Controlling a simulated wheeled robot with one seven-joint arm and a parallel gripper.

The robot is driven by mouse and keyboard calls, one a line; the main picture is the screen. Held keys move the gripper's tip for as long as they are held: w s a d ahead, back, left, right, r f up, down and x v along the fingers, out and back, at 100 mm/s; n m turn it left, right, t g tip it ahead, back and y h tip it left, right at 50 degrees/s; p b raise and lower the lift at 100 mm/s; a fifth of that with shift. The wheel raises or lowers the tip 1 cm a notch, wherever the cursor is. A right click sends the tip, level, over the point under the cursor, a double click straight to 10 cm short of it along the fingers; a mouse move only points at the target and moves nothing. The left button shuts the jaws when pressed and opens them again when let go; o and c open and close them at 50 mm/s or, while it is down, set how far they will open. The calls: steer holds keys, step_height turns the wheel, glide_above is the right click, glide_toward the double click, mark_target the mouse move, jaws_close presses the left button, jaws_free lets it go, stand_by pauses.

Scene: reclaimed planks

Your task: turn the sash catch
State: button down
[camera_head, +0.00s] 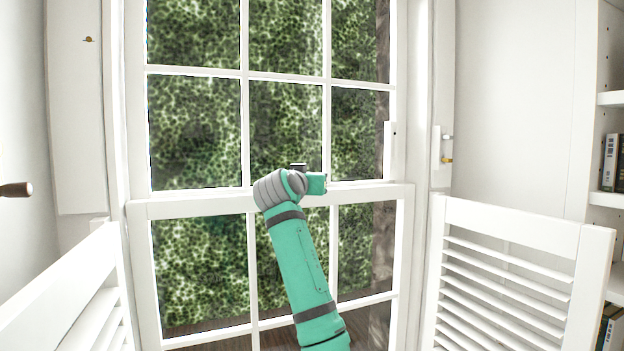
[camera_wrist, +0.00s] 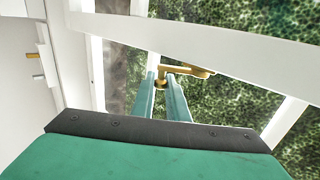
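The brass sash catch (camera_wrist: 198,71) sits on the white meeting rail (camera_wrist: 225,45) of the window. Its lever end and small knob lie between the two teal fingers of my gripper (camera_wrist: 161,75) in the wrist view. The gap between the fingers is narrow and the brass seems to fill it, so my gripper looks shut on the catch. In the head view my gripper (camera_head: 316,183) is at the meeting rail, near the middle of the window. The catch is hidden there behind my arm.
A white louvred shutter (camera_head: 505,270) stands open at right, another (camera_head: 70,290) at left. A small brass fitting (camera_head: 446,160) is on the right frame. A dark knob (camera_head: 16,190) juts in at far left. A bookshelf (camera_head: 610,199) stands at far right.

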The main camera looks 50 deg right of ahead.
steer(key=shift+d, duration=0.1)
steer(key=n+t+y, duration=0.1)
steer(key=d+n+t+y, duration=0.1)
steer(key=t, duration=0.1)
steer(key=w+n+t+y, duration=0.1)
steer(key=n+t, duration=0.1)
steer(key=shift+d, duration=0.2)
steer(key=shift+w+d+n+t+y, duration=0.2)
steer(key=shift+n+t+y, duration=0.35)
steer(key=shift+y, duration=0.2)
steer(key=shift+w+d+n+t+y, duration=0.1)
steer(key=shift+w+n+t+y, duration=0.05)
steer(key=shift+n+t+y, duration=0.55)
steer(key=shift+w+d+n+t+y, duration=0.1)
steer(key=shift+w+n+t+y, duration=0.1)
steer(key=shift+n+t+y, duration=0.45)
steer(key=shift+y, duration=0.4)
steer(key=c, duration=1.7)
jaws_free()
